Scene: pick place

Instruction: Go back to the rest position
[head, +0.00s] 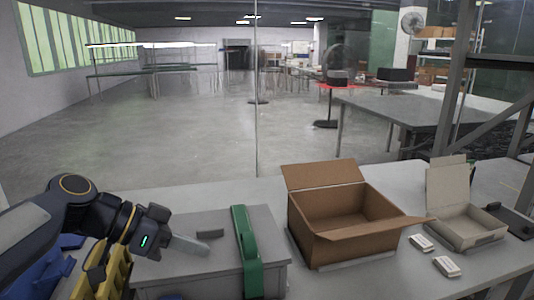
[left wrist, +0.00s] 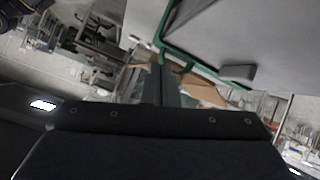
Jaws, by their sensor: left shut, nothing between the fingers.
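My left arm comes in from the left of the head view. Its gripper (head: 204,248) is shut and empty, pointing right over the grey box (head: 185,275) on the table. In the left wrist view its closed fingers (left wrist: 163,82) show at the middle, with nothing between them. The grey box carries a green band (head: 247,258) to the right of the fingertips. A small dark grey block (head: 210,233) sits just behind the fingers. My right gripper is in neither view.
An open brown cardboard box (head: 345,240) stands right of the green band. An open light carton (head: 465,235) and two small white boxes (head: 421,243) (head: 447,266) are farther right. Yellow and blue items (head: 118,268) (head: 60,270) are at the lower left. Floor beyond the table is mostly clear.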

